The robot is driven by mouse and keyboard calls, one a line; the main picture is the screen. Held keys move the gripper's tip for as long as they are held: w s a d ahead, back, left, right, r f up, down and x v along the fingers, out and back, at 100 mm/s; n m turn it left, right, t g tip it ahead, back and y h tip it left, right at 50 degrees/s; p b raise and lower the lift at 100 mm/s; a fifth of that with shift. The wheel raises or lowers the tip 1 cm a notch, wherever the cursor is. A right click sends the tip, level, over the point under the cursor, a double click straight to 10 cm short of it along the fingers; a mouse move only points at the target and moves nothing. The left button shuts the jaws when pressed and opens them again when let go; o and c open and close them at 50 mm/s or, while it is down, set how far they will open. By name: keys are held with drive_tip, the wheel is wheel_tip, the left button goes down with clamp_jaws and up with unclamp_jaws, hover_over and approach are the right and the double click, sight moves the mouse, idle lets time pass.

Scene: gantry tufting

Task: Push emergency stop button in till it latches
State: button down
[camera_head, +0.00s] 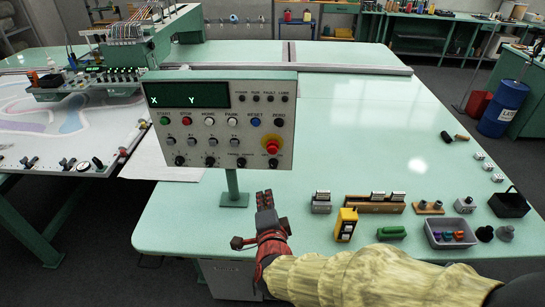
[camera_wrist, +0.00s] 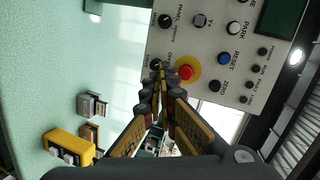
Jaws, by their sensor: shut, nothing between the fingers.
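The emergency stop button (camera_head: 272,147) is a red mushroom head on a yellow ring, at the right side of the grey control panel (camera_head: 220,160). In the wrist view the red button (camera_wrist: 186,73) shows just beyond and right of my fingertips. My gripper (camera_head: 265,200) is below the panel in the head view, pointing up toward it. In the wrist view my gripper (camera_wrist: 160,80) has its fingertips together and holds nothing. The fingers appear apart from the button, though the exact gap is hard to judge. I cannot tell how far in the button sits.
Other buttons and knobs surround the stop, including the blue RESET button (camera_head: 256,121). The panel stands on a post (camera_head: 233,187) on the green table (camera_head: 350,150). A yellow device (camera_head: 346,225), a green object (camera_head: 391,233) and a grey tray (camera_head: 451,242) lie to the right.

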sight(273, 150)
drive_tip(key=r+m, duration=0.1)
drive_tip(key=d+r+m+t+h, duration=0.1)
drive_tip(key=r, duration=0.1)
drive_tip(key=w+d+r+m+t, duration=0.1)
drive_tip(key=shift+d+r+h, duration=0.2)
drive_tip(key=shift+r+h, duration=0.1)
drive_tip(key=shift+w, duration=0.1)
drive_tip(key=w, duration=0.4)
drive_tip(key=w+f+b, duration=0.1)
drive_tip(key=w, duration=0.7)
drive_tip(key=shift+w+a+f+b, duration=0.15)
drive_tip(key=shift+w+f+b, duration=0.2)
drive_tip(key=shift+w, duration=0.6)
